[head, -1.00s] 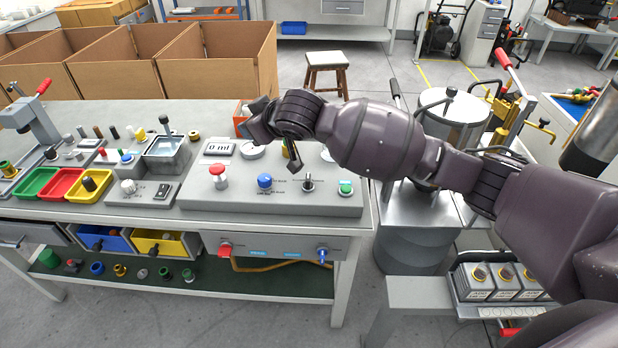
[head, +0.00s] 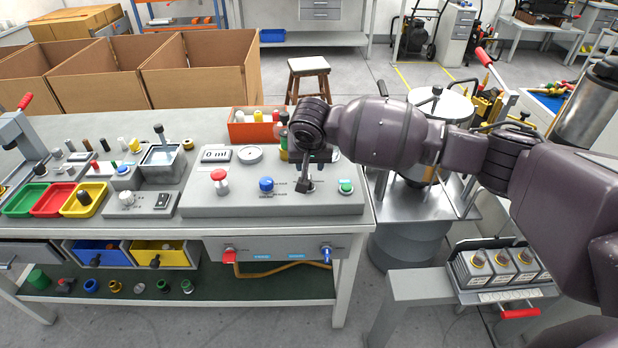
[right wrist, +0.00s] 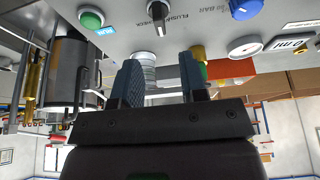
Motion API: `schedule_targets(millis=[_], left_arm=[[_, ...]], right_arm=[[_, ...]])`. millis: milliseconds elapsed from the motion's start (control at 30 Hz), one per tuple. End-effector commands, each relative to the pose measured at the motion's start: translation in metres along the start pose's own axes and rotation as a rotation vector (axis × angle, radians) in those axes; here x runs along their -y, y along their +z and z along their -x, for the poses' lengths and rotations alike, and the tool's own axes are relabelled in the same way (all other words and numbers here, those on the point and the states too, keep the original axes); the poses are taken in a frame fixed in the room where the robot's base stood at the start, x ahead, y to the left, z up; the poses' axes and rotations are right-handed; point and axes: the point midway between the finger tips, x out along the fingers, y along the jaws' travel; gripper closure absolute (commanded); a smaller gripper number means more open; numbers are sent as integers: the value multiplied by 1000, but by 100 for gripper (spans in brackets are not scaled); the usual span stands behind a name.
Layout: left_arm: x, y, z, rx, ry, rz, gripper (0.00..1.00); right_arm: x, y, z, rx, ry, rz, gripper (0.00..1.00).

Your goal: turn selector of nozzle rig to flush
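The nozzle rig (head: 235,201) is a grey sloped panel at the right end of the bench. Its black selector (right wrist: 157,14) shows in the right wrist view, with printed lettering including "FLUSH" beside it. In the head view my right gripper (head: 307,175) points down over the selector and mostly hides it. In the right wrist view my right gripper (right wrist: 160,75) is open, its two fingers apart with nothing between them. The selector lies beyond the fingertips, roughly in line with the gap, apparently apart from them. My left gripper is not in view.
On the panel are a red button (head: 219,179), a blue knob (head: 267,184), a green button (head: 346,187) close beside the gripper, a "0 ml" display (head: 216,154) and a round gauge (head: 250,154). An orange bin (head: 245,130) with bottles stands behind.

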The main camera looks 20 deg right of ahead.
Motion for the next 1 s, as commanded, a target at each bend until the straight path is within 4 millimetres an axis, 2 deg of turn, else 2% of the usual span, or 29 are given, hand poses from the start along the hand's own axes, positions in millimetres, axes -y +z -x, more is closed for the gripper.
schedule_targets(millis=[33,200,400,600,933,1000], left_arm=[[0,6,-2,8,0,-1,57],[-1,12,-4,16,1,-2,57],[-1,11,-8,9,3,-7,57],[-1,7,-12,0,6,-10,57],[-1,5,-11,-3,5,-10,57],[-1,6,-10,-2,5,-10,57]], right_arm=[[0,2,-13,4,3,1,61],[0,2,-44,4,3,2,61],[0,2,-71,3,2,3,61],[0,1,-83,1,0,2,61],[0,0,-84,-1,-1,3,61],[0,0,-84,-1,-1,3,71]])
